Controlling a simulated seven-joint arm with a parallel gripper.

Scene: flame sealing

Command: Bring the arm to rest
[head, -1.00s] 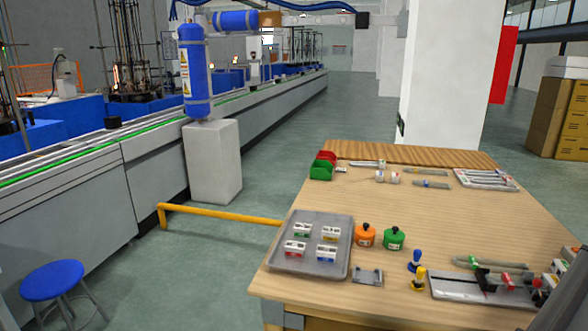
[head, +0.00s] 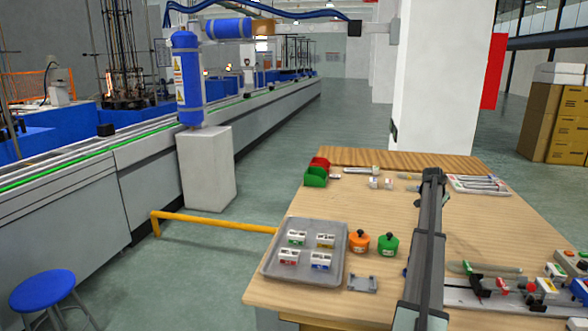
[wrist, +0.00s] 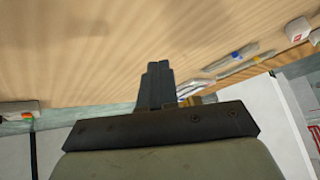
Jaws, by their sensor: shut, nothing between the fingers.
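My gripper (wrist: 158,72) shows in the wrist view as two dark fingers pressed together, with nothing between them. It is over a wooden table top, and I see no object touching the fingertips. In the head view a dark grey part of my arm stands across the right half of the work table (head: 300,207). I cannot make out the fingertips there.
A grey tray (head: 272,268) with several small boxes lies at the table's left. An orange pot (head: 359,242) stands next to the green one. Red and green bins (head: 316,178) stand at the back edge. Small boxes and a fixture crowd the right. A blue stool (head: 42,288) stands on the floor.

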